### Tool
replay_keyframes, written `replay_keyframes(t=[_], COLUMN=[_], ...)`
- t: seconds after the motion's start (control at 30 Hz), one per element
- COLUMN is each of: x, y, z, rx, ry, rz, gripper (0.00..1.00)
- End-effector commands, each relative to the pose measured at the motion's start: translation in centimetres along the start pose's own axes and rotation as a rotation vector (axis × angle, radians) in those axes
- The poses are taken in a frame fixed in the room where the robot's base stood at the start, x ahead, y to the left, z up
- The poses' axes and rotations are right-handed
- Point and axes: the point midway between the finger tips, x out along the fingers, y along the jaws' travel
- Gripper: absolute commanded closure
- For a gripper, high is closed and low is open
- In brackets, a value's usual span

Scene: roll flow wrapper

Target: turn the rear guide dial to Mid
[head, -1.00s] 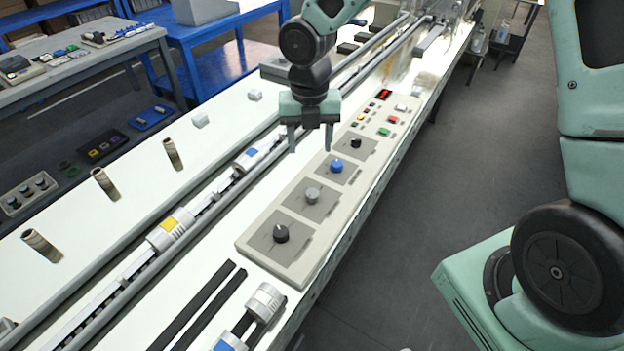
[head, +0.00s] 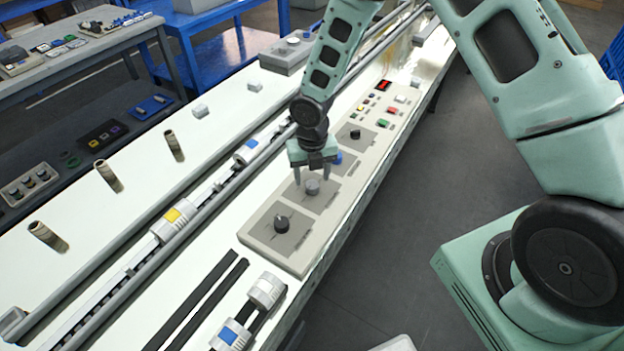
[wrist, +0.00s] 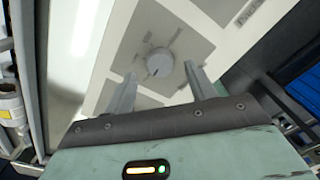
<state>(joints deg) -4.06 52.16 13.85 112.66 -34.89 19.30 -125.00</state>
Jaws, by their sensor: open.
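A light control panel (head: 262,236) carries a row of dials on grey plates. The grey dial (head: 312,187) is the second from the near end, and it also shows in the wrist view (wrist: 158,63) with a dark pointer mark. My gripper (head: 311,183) is open above the grey dial, one finger on either side; whether the fingers touch it I cannot tell. In the wrist view the fingertips (wrist: 160,73) are apart, close to the dial. A black dial (head: 281,224) is nearer, and a blue dial (head: 337,157) is partly hidden by my gripper.
Another black dial (head: 355,134) and red (head: 392,111) and green (head: 383,123) buttons lie farther along the panel. A rail with a yellow-marked roller (head: 173,222) runs to the left. Rollers (head: 265,289) stand at the near end.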

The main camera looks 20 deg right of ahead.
Motion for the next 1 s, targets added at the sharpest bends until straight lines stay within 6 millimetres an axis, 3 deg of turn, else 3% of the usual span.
replay_keyframes(t=[0.2, 0.57, 0.6, 0.77, 1.0], x=[2.5, 3.1, 3.1, 3.1, 3.1], y=[0.0, 0.0, 0.0, 0.0, 0.0], z=[0.0, 0.0, 0.0, 0.0, 0.0], rx=[-0.001, 0.0, 0.0, 0.0, 0.01], ry=[0.001, -0.001, -0.001, -0.001, -0.001], rz=[-0.001, 0.0, 0.0, 0.0, 0.0], gripper=[0.45, 0.45, 0.47, 0.89, 0.89])
